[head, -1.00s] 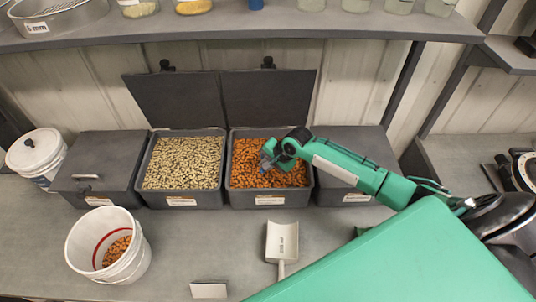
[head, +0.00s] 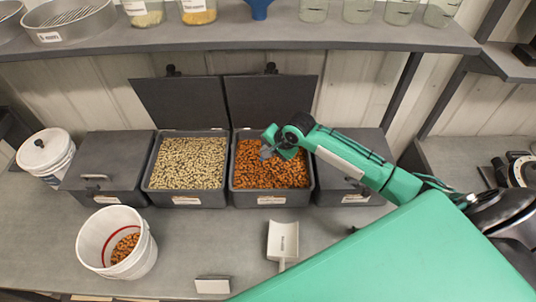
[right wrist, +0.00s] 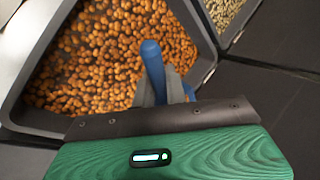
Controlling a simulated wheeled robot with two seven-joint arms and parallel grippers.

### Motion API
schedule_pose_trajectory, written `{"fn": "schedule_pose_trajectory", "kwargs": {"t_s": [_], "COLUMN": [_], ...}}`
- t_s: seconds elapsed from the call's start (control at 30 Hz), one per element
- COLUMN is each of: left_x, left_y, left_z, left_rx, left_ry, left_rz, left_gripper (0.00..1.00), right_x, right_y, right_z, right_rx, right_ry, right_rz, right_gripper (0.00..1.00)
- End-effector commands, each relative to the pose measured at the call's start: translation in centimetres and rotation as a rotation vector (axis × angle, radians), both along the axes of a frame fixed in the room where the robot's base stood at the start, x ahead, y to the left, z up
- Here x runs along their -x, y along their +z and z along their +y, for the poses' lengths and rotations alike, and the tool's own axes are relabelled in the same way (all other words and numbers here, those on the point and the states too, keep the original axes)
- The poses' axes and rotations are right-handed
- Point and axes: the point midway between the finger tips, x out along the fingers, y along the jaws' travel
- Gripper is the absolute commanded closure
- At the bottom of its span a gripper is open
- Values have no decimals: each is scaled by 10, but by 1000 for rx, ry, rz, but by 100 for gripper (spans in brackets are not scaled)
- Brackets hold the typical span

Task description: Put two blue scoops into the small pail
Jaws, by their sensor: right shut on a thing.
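My right gripper (head: 268,151) is over the open bin of orange pellets (head: 271,176). In the right wrist view the gripper (right wrist: 168,90) is shut on the blue scoop (right wrist: 152,62), whose blue handle stands up between the fingers. The scoop's bowl is hidden, so I cannot tell whether it holds pellets. The open white pail (head: 142,252), with a red line inside, stands on the bench at the front left. Some orange pellets (head: 124,248) lie at its bottom. My left gripper is not in view.
An open bin of pale pellets (head: 187,162) stands left of the orange one, with closed grey bins (head: 105,160) on the outer sides. A white scoop (head: 283,240) and a small card (head: 212,286) lie in front. A lidded white bucket (head: 46,155) is at far left. A shelf (head: 240,40) hangs above.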

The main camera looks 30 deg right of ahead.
Motion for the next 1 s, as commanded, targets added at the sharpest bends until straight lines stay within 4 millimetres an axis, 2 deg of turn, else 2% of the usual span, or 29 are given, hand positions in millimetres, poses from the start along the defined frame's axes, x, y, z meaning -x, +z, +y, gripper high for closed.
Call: {"fn": "schedule_pose_trajectory", "kwargs": {"t_s": [0.23,0.5,1.0], "left_x": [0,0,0], "left_y": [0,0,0], "left_z": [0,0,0], "left_rx": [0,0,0], "left_ry": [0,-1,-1], "left_rz": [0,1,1], "left_gripper": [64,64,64], "right_x": [9,15,16], "right_y": [19,31,34], "right_z": [10,17,18], "right_rx": [61,107,119], "right_ry": [1,1,-1], "right_rz": [-58,-97,-106], "right_gripper": [100,100,100]}}
